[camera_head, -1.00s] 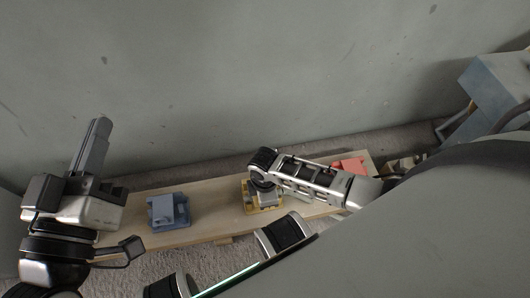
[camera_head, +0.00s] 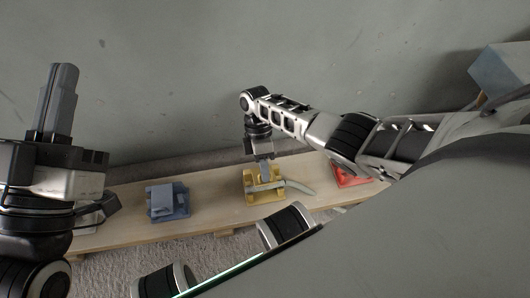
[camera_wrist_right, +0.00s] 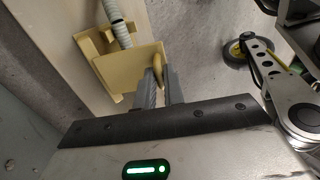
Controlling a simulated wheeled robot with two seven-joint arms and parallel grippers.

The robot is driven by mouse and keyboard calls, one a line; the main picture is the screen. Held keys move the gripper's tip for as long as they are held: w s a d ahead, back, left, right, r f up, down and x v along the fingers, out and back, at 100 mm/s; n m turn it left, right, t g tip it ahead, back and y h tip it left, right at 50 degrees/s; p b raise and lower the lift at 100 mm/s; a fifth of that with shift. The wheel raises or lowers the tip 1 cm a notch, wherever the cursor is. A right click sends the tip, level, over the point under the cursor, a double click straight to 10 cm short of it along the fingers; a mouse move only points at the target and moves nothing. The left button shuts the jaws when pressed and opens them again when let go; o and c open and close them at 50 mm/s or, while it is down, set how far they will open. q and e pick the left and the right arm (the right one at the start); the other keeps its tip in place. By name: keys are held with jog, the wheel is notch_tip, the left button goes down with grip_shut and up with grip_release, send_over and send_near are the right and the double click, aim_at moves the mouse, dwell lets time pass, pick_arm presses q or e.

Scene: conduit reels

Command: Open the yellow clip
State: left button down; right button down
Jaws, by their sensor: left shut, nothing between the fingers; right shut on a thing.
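The yellow clip (camera_head: 252,192) stands on the wooden board, partly covered by my right gripper in the head view. It fills the upper middle of the right wrist view (camera_wrist_right: 118,72), with a ribbed grey conduit (camera_wrist_right: 118,24) running into it. My right gripper (camera_head: 265,174) points down at the clip. In the wrist view its fingers (camera_wrist_right: 160,85) are shut on a narrow yellow tab of the clip. Whether the clip is open is unclear. My left gripper (camera_head: 60,70) is shut and empty, pointing up at the far left, well away from the clip.
The wooden board (camera_head: 215,218) lies along the grey wall. A blue clip (camera_head: 168,202) stands on it to the left and a red clip (camera_head: 350,177) to the right, partly behind my right arm. The board between the blue and yellow clips is clear.

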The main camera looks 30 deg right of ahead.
pick_arm(q)
jog(key=shift+s+r+m+h, duration=0.15)
jog(key=shift+r+m+h, duration=0.45)
jog(key=shift+m, duration=0.1)
pick_arm(e)
jog(key=shift+w+g, duration=0.1)
jog(key=shift+g, duration=0.2)
